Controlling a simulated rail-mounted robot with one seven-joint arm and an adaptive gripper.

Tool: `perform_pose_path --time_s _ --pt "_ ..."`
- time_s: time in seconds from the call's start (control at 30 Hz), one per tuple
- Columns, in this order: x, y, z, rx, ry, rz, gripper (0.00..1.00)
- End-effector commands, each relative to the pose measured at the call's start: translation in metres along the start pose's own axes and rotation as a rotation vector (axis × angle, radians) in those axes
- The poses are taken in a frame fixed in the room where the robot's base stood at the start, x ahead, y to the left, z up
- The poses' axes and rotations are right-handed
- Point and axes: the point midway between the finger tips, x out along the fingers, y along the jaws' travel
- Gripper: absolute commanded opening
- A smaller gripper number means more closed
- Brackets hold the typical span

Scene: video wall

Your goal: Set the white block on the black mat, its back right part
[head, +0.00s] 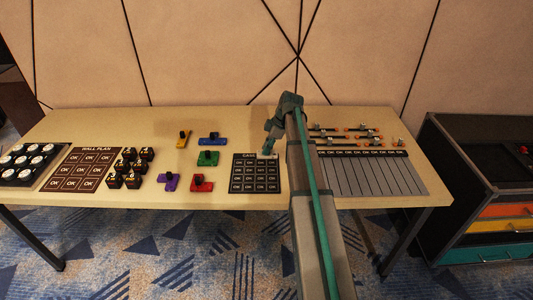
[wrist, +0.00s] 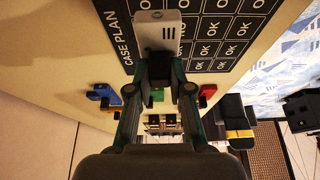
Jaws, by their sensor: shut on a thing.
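The white block (wrist: 157,31) is held between the fingertips of my gripper (wrist: 160,72), which is shut on it. In the wrist view the block covers part of the black mat (wrist: 197,65), titled CASE PLAN and filled with rows of OK cells. In the head view my gripper (head: 268,153) is at the back right part of the black mat (head: 236,174); the block is tiny there and mostly hidden by the gripper. I cannot tell whether the block touches the mat or hangs just above it.
Left of the mat are green (head: 208,158), red (head: 202,185), blue (head: 212,139), purple (head: 168,182) and yellow (head: 183,140) pieces. Several black blocks (head: 130,168) stand beside the brown WALL PLAN mat (head: 87,170). A grey striped panel (head: 370,176) and slim parts lie right of my arm.

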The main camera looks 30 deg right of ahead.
Motion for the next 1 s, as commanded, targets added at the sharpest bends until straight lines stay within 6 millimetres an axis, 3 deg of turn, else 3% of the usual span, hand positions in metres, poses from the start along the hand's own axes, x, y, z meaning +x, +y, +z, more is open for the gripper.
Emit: perform_pose_path --time_s 0.33,0.6,0.97,1.0 --pt "0.019 0.018 0.005 0.000 0.000 -0.001 0.00" --pt "0.046 0.015 0.016 0.000 0.000 -0.001 0.00" --pt "0.050 0.015 0.018 0.000 0.000 0.000 0.00" --pt "0.050 0.015 0.018 0.000 0.000 0.000 0.21"
